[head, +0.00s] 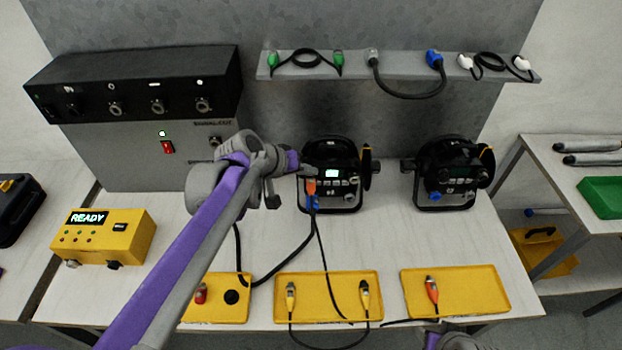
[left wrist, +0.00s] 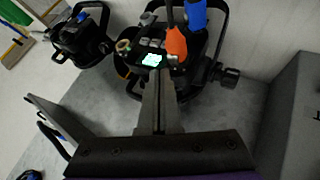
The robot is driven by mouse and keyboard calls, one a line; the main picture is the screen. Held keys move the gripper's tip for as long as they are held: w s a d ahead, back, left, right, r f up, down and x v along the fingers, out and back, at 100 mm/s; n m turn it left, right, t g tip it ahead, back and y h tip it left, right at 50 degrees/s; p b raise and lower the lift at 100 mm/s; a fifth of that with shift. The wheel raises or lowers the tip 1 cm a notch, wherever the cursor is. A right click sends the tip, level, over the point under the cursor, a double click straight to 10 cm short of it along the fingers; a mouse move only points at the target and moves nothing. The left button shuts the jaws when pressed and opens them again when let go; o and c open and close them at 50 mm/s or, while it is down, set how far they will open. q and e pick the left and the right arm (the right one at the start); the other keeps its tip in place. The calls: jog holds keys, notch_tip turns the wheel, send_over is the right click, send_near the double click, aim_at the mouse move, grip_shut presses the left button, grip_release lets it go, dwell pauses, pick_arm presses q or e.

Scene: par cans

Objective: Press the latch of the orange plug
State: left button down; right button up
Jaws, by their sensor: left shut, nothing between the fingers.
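The orange plug (head: 311,187) sits in the back of the left black par can (head: 341,194), close beside a blue plug (head: 312,203). In the left wrist view the orange plug (left wrist: 176,43) is just beyond and to the right of my fingertips, with the blue plug (left wrist: 196,16) above it. My left gripper (head: 306,168) is shut and empty, pointing at the can just above the orange plug. Its closed fingers also show in the left wrist view (left wrist: 160,85). I cannot tell whether they touch the plug; its latch is too small to make out.
A second par can (head: 450,196) stands to the right. Yellow trays (head: 375,308) with cable ends line the front edge; an orange-red connector (head: 432,290) lies in the right one. A yellow READY box (head: 135,229) stands left. A cable shelf (head: 400,84) hangs behind.

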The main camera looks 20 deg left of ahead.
aim_at(308, 183)
pick_arm(q)
jog(key=shift+f, duration=0.15)
dwell(0.3)
jog(key=shift+f, duration=0.3)
pick_arm(e)
jog(key=shift+f, duration=0.2)
pick_arm(q)
jog(key=shift+f+b, duration=0.35)
pick_arm(e)
jog(key=shift+s+f, duration=0.1)
jog(key=shift+f, duration=0.1)
pick_arm(q)
jog(key=shift+r, duration=0.15)
pick_arm(e)
jog(key=shift+r, duration=0.15)
pick_arm(q)
jog(key=shift+w+r+p, duration=0.1)
jog(key=shift+r+p, duration=0.5)
pick_arm(e)
jog(key=shift+w+r, duration=0.2)
jog(key=shift+r, duration=0.35)
pick_arm(q)
jog(key=shift+r+p, duration=1.65)
jog(key=shift+r, duration=0.95)
pick_arm(e)
jog(key=r, duration=0.1)
jog(key=w+r, duration=0.1)
jog(key=r, duration=0.2)
jog(key=shift+w+r, duration=0.2)
jog(key=shift+w, duration=0.05)
